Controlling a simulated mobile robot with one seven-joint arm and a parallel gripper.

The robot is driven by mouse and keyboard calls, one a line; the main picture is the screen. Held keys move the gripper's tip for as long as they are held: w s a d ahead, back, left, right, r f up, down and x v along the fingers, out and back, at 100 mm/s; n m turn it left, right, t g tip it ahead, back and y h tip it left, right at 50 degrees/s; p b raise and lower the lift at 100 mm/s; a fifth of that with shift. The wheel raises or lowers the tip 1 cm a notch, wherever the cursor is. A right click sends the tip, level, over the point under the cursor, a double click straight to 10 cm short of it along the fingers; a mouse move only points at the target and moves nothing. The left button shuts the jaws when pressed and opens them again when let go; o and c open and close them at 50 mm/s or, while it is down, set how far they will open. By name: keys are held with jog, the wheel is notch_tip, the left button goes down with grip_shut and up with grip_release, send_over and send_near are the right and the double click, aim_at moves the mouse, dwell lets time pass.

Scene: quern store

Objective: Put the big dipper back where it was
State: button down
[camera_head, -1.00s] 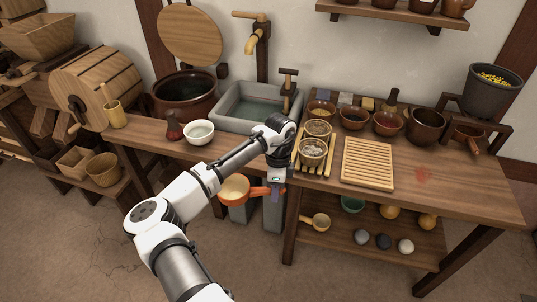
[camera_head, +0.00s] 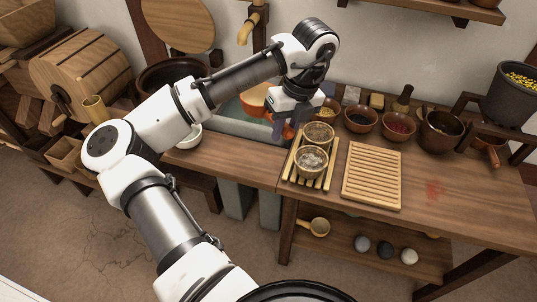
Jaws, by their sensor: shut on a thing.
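My gripper (camera_head: 287,118) is shut on the big dipper (camera_head: 254,99), near the left end of the slatted rack. The dipper's orange bowl shows to the left of my gripper, over the grey stone basin (camera_head: 232,126). My gripper and arm hide part of the dipper and much of the basin. I cannot tell how far the dipper is above the water. A smaller pale dipper (camera_head: 319,227) lies on the lower shelf.
A slatted rack (camera_head: 293,176) with two glass-like cups stands right of the basin, close to my gripper. Several bowls stand behind it. A slatted board (camera_head: 372,177) lies to its right.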

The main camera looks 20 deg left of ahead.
jog(key=d+x, duration=0.1)
jog(key=x, duration=0.5)
jog(key=d+p+x, duration=0.1)
jog(key=x, duration=0.6)
jog(key=w+d+p+x, duration=0.1)
jog(key=x, duration=0.5)
jog(key=shift+d+f, duration=0.3)
jog(key=shift+f, duration=0.3)
jog(key=shift+f, duration=0.15)
jog(key=c, duration=1.5)
grip_release()
jog(key=shift+o, duration=0.2)
jog(key=s+b+v, duration=0.1)
jog(key=b+v, duration=0.1)
jog(key=v, duration=1)
jog(key=shift+w+r, duration=0.25)
jog(key=shift+w, duration=0.3)
